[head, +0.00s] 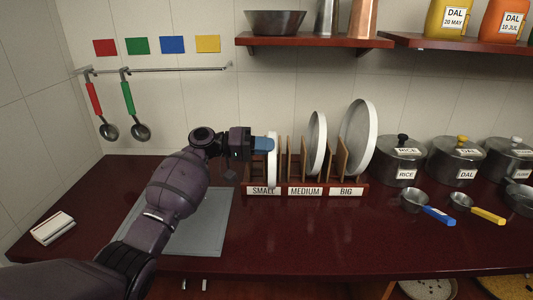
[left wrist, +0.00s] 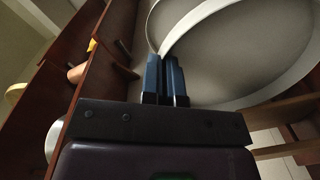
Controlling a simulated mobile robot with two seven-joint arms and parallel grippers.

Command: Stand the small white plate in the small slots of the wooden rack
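The wooden rack (head: 376,187) stands on the counter, with sections labelled SMALL, MEDIUM and BIG. The small white plate (head: 272,172) is upright, nearly edge-on, at the SMALL section. I cannot tell whether its lower edge rests in the slots. My left gripper (head: 265,144) is at the plate's top, its blue fingers shut on the rim. In the left wrist view the fingers (left wrist: 166,78) are close together, with a pale plate rim (left wrist: 180,32) running between them. My right gripper is not in view.
A medium plate (head: 317,142) and a big plate (head: 358,137) stand in the rack's other sections. Steel pots (head: 400,160) and small pans (head: 414,201) are to the right. A shelf (head: 310,40) hangs above. A grey mat (head: 215,222) lies under my left arm. The front counter is clear.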

